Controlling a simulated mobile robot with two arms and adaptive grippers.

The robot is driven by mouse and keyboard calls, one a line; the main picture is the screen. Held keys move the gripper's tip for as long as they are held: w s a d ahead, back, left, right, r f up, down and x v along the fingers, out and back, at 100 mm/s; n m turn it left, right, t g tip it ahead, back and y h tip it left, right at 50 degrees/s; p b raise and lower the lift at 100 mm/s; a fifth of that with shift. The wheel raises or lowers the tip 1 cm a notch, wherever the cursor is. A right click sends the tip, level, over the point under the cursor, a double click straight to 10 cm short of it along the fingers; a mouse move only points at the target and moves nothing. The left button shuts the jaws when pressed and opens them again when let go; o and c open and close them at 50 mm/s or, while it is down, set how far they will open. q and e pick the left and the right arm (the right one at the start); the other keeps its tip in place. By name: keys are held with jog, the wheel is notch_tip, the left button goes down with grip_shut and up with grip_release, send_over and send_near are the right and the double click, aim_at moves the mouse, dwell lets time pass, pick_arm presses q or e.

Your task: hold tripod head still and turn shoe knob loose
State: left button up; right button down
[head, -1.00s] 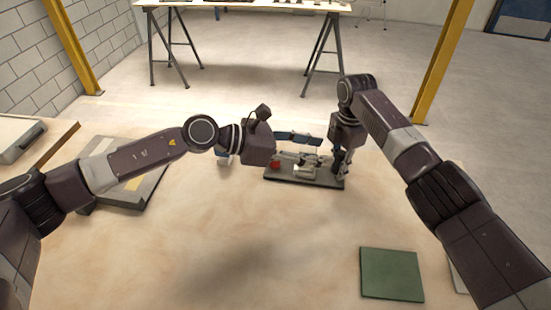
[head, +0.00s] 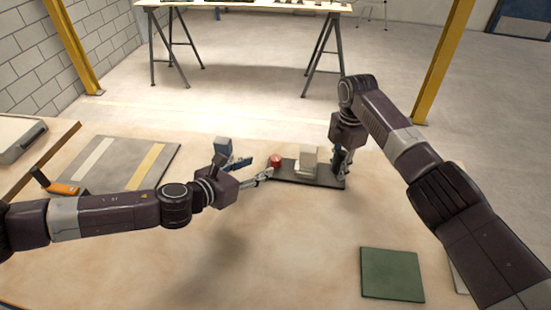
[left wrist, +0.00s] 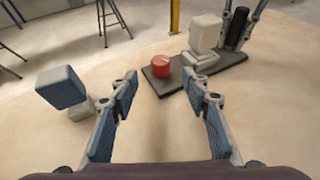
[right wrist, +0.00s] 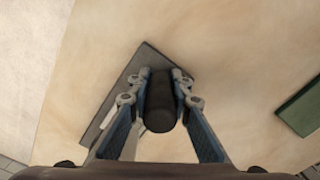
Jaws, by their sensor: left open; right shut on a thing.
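The tripod head is a dark flat plate (head: 312,180) with a pale upright block (head: 307,158), a red knob (head: 275,161) at its left end and a black post (right wrist: 160,100) at its right end. My right gripper (head: 343,165) is shut on the black post, with one finger on each side in the right wrist view. My left gripper (left wrist: 160,80) is open and empty just short of the plate's left end. In the left wrist view the red knob (left wrist: 161,66) shows beyond the gap between its fingertips, apart from both.
A blue-topped block (left wrist: 62,88) stands left of my left gripper. A grey panel with stripes (head: 125,165) and an orange tool (head: 62,187) lie at the left. A green mat (head: 391,274) lies at front right. The table's front middle is clear.

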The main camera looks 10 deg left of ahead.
aim_at(278, 160)
pick_arm(q)
jog(key=x, duration=1)
jog(key=shift+r, duration=0.1)
grip_shut()
jog(key=shift+d+n+t+y, duration=0.1)
jog(key=shift+n+t+y, duration=0.2)
jog(key=n+t+y, duration=0.1)
jog(key=n+y, duration=0.4)
jog(key=y, duration=0.1)
jog(key=shift+d+n, duration=0.15)
jog(key=shift+n, duration=0.15)
jog(key=n+y, duration=0.3)
jog(key=n+g+y, duration=0.1)
jog(key=n+y, duration=0.2)
jog(key=y, duration=0.1)
jog(key=shift+a+g, duration=0.2)
jog(key=shift+g, duration=0.1)
jog(key=shift+y, duration=0.3)
